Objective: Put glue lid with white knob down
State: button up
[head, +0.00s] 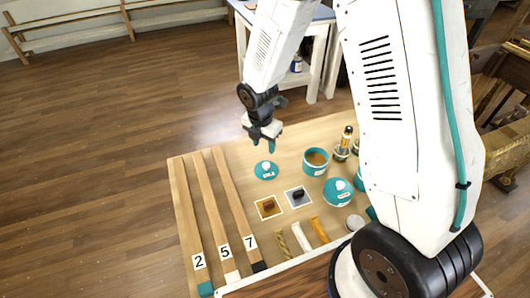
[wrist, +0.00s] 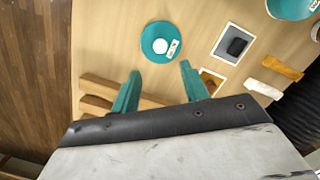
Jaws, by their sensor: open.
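The glue lid with white knob (head: 266,170) is a round teal disc with a pale label, lying on the wooden tabletop left of the open pot. In the wrist view the lid (wrist: 152,31) shows whole, its white knob facing up, just beyond my fingertips. My gripper (head: 263,146) is above and slightly behind the lid, apart from it. In the wrist view its two teal fingers (wrist: 160,71) are spread with nothing between them.
An open teal pot (head: 316,169) with brown contents and a lidded teal pot (head: 338,193) stand to the right. Two small square plates (head: 291,203) with dark pieces lie in front. Numbered wooden strips (head: 203,220) run along the left. Bare tabletop surrounds the lid.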

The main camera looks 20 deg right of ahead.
jog(key=s+d+r+m, duration=0.2)
jog(key=s+r+m, duration=0.3)
jog(key=r, duration=0.4)
jog(key=s+d+r+m, duration=0.2)
jog(key=s+r+m, duration=0.3)
jog(key=r, duration=0.5)
jog(key=s+r+m, duration=0.4)
jog(key=s+m, duration=0.3)
jog(key=s, duration=0.2)
jog(key=s+r+m+y, duration=0.1)
jog(key=s+r+m, duration=0.4)
jog(key=s+m, duration=0.2)
jog(key=shift+s+d+r+m, duration=0.2)
jog(key=shift+s+r+m, duration=0.15)
jog(key=shift+s, duration=0.8)
jog(key=shift+t, duration=0.3)
